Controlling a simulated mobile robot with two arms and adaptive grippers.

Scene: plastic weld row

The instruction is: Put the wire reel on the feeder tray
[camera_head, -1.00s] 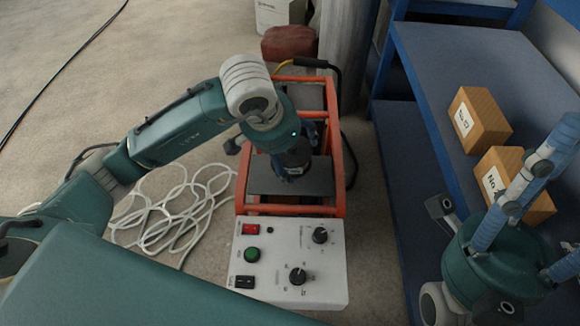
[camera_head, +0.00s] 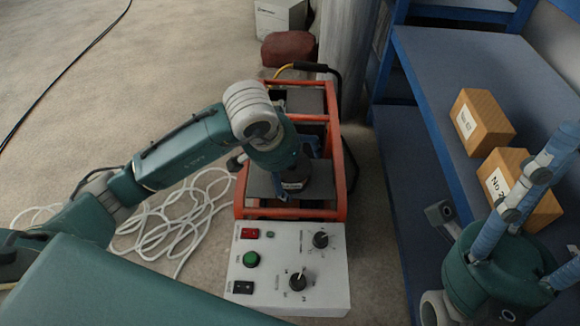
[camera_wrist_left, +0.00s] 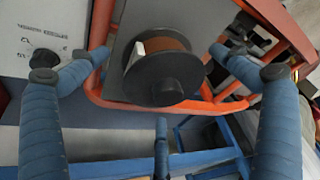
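The wire reel (camera_head: 294,184) is a dark spool with a white label. It stands on the grey feeder tray (camera_head: 258,184) inside the orange frame. In the left wrist view the reel (camera_wrist_left: 165,82) shows black flanges and a brown winding, with the tray (camera_wrist_left: 122,45) beneath it. My left gripper (camera_head: 297,165) is right above the reel. Its blue fingers are spread wide on either side, and gaps show between them and the reel. My right gripper (camera_head: 500,262) is at the lower right, away from the reel; its fingertips are partly out of frame.
A white control box (camera_head: 285,275) with knobs and buttons fronts the orange frame (camera_head: 338,180). Two wooden boxes (camera_head: 482,118) stand on the blue shelf (camera_head: 440,70) at right. Loose white cable (camera_head: 170,225) lies on the floor at left.

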